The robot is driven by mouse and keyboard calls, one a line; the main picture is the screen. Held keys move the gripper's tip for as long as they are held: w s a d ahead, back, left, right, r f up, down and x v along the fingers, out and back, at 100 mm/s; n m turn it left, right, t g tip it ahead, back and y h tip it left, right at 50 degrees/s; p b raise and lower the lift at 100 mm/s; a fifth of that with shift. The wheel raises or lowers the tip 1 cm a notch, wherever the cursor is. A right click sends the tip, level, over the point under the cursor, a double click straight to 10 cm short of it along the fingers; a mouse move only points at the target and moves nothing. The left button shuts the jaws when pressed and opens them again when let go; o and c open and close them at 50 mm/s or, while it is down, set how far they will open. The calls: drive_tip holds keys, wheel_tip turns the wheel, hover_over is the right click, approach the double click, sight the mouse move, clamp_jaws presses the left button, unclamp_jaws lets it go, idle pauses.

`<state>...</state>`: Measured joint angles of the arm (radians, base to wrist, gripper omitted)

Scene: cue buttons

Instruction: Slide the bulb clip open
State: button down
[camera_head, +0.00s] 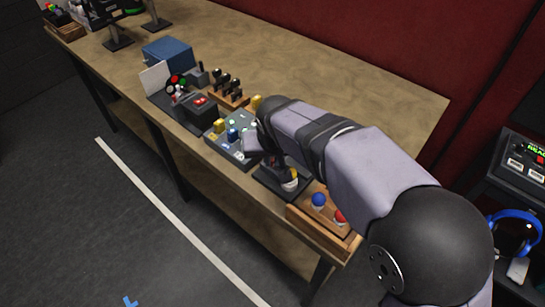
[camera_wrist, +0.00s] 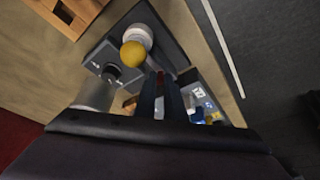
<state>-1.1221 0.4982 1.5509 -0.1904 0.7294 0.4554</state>
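A yellow bulb (camera_wrist: 132,54) sits in a white socket (camera_wrist: 138,34) on a dark base plate (camera_wrist: 168,38) in the wrist view. The bulb also shows in the head view (camera_head: 290,181), below my arm. A dark box with a round knob (camera_wrist: 110,72) stands beside it on the same plate. I cannot make out a separate clip. My gripper (camera_wrist: 161,82) points down at the plate close beside the bulb, its two dark fingers near each other. Whether they are fully shut or touch anything is unclear. In the head view my arm hides much of the plate.
A wooden box with a blue button (camera_head: 319,199) and a red button (camera_head: 340,216) stands at the table's near right end. A grey panel with coloured buttons (camera_head: 233,136) is on the other side. Farther left are joysticks (camera_head: 227,83) and a blue box (camera_head: 168,54). The table's back (camera_head: 350,90) is clear.

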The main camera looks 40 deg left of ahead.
drive_tip(key=shift+a+r+p, duration=0.1)
drive_tip(key=shift+a+p, duration=0.35)
drive_tip(key=shift+a, duration=0.6)
drive_tip(key=c, duration=1.8)
unclamp_jaws()
drive_tip(key=shift+a, duration=0.1)
drive_tip(key=shift+c, duration=0.2)
drive_tip(key=b+v, duration=0.1)
drive_tip(key=v, duration=0.6)
